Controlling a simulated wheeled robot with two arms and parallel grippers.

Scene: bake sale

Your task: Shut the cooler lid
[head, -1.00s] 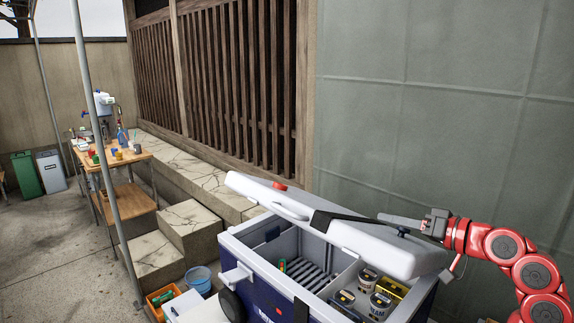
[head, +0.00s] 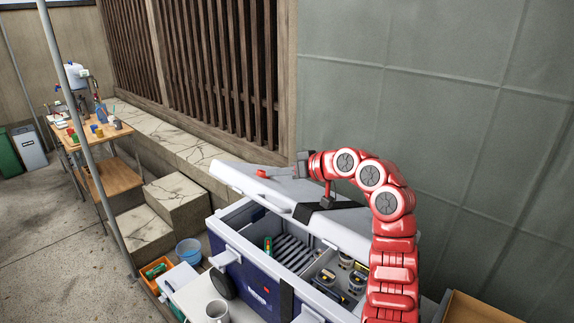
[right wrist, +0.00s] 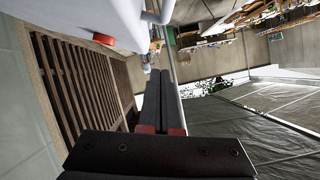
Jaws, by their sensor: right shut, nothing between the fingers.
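The cooler (head: 238,279) is a dark blue box with white trim at the bottom centre of the head view. Its white lid (head: 330,228) stands open, tilted above the box, with a dark strap across it. A red cap (head: 261,173) is near the lid's far left end; it also shows in the right wrist view (right wrist: 104,40). My left gripper is out of view.
Several jars (head: 326,279) and a green-and-red item (head: 268,245) are inside the cooler. A cardboard box (head: 475,308) is at the lower right. A grey wall stands behind.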

